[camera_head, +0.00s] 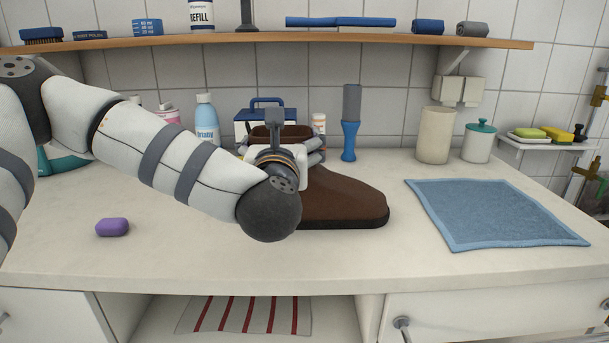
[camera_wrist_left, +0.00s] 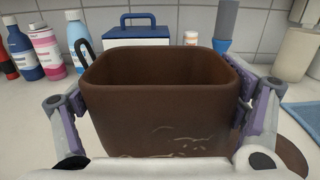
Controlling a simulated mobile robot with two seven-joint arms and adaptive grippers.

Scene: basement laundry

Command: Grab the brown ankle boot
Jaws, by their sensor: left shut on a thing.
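The brown ankle boot (camera_head: 345,199) stands upright on the white counter with its toe pointing right in the head view. In the left wrist view the boot's shaft (camera_wrist_left: 165,115) fills the middle, its open top facing up. My left gripper (camera_head: 285,150) is at the shaft, shut on it. In the left wrist view one finger of the left gripper (camera_wrist_left: 160,112) is on each side of the shaft. My left arm hides part of the boot in the head view. My right gripper is not in view.
A blue towel (camera_head: 495,212) lies at the right. A purple soap bar (camera_head: 112,227) lies at the left. Bottles, a blue-and-white box (camera_wrist_left: 139,33) and a blue-handled brush (camera_head: 350,125) stand behind the boot. A wooden shelf (camera_head: 300,39) runs above. The front counter is clear.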

